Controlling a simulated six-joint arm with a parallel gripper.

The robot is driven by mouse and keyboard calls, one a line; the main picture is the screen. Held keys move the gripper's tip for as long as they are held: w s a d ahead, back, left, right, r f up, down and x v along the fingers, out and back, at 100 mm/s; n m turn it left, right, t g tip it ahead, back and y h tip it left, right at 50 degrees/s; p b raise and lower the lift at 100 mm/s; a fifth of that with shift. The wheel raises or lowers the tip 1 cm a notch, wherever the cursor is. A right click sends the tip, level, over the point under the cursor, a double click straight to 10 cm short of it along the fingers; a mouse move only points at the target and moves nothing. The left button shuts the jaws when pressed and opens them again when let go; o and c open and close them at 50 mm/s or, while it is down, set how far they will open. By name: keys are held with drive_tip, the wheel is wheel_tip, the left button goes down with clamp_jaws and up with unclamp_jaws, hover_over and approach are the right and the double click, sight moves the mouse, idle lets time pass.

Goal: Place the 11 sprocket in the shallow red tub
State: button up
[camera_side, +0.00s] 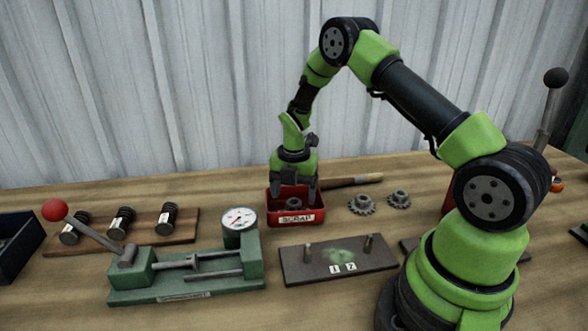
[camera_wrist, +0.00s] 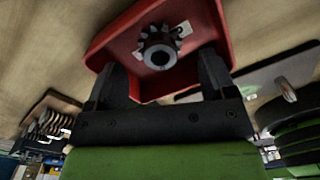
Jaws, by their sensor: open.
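The shallow red tub (camera_side: 275,213) has a SCRAP label on its front and stands mid-table. It also shows in the wrist view (camera_wrist: 215,22). A dark toothed sprocket (camera_wrist: 158,46) is inside the tub's outline in the wrist view, with a pale tag beside it whose number I cannot read. My gripper (camera_side: 295,188) is over the tub, pointing down with its fingertips close to the rim. In the wrist view the fingers (camera_wrist: 162,72) are apart, with the sprocket between and just beyond the tips, and nothing is gripped. In the side view the tub's inside is mostly hidden.
Two more sprockets, a left one (camera_side: 361,205) and a right one (camera_side: 399,199), lie right of the tub. A wooden handle (camera_side: 350,181) lies behind. A dark plate with pegs (camera_side: 335,262) is in front. A green fixture with a dial (camera_side: 190,275) stands left.

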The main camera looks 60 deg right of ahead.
drive_tip(key=s+a+r+m+t, duration=0.1)
drive_tip(key=a+r+m, duration=0.25)
drive_tip(key=r, duration=0.65)
drive_tip(key=s+a+r+m+t, duration=0.15)
drive_tip(key=r+m, duration=0.25)
drive_tip(key=r, duration=0.5)
drive_tip(key=s+a+r+m+t+y, duration=0.1)
drive_tip(key=s+a+r+m, duration=0.3)
drive_tip(key=s+m, duration=0.4)
drive_tip(key=s+a+r+m+t+y, duration=0.1)
drive_tip(key=s+a+r+m+t, duration=0.2)
drive_tip(key=s+m, duration=0.6)
drive_tip(key=a+r+m, duration=0.1)
drive_tip(key=a, duration=0.1)
drive_tip(key=shift+s+a+r+t, duration=0.2)
drive_tip(key=shift+a+t, duration=0.15)
drive_tip(key=shift+a, duration=0.05)
